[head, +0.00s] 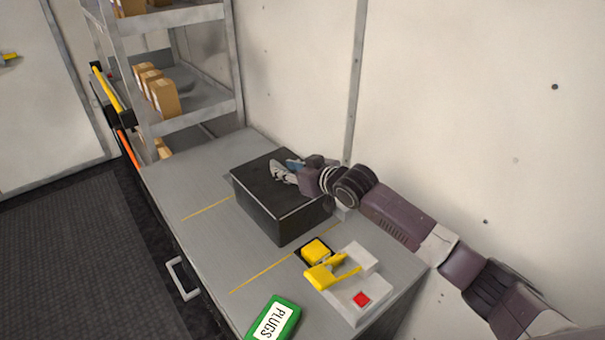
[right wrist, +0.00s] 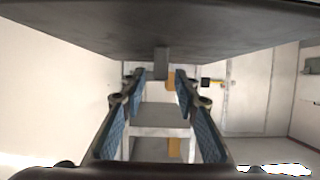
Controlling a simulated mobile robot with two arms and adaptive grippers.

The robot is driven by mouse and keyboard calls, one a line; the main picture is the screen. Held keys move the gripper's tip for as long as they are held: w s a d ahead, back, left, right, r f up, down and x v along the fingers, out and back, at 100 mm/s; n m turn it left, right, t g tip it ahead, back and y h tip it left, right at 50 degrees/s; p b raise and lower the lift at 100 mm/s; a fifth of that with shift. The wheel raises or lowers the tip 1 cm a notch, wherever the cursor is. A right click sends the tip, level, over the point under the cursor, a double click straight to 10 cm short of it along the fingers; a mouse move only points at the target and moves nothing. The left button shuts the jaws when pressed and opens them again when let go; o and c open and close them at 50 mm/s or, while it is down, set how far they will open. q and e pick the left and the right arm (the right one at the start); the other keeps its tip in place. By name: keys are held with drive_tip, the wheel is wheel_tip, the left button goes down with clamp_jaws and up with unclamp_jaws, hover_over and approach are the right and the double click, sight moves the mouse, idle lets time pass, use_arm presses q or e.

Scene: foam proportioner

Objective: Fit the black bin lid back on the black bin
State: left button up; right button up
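The black bin (head: 262,213) stands on the grey bench. A flat dark top, which looks like the black lid (head: 256,177), covers it; whether it is fully seated I cannot tell. My right gripper (head: 282,172) lies low over this top, its arm coming from the right. In the right wrist view the dark lid surface (right wrist: 150,32) fills the upper edge, and a small grey knob (right wrist: 161,62) juts from it between my right fingertips (right wrist: 160,75). The fingers are apart, with gaps on both sides of the knob. My left gripper is not in view.
On the bench's near end are a green PLUGS box (head: 273,320), a yellow block (head: 317,250) and a light grey device (head: 358,297) with a yellow lever and red button. Shelves (head: 190,118) with cartons stand beyond the bench. A wall rises behind the bin.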

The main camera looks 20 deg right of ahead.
drive_tip(key=b+v, duration=0.1)
drive_tip(key=v, duration=0.8)
drive_tip(key=shift+s+d, duration=0.1)
drive_tip(key=shift+s, duration=0.05)
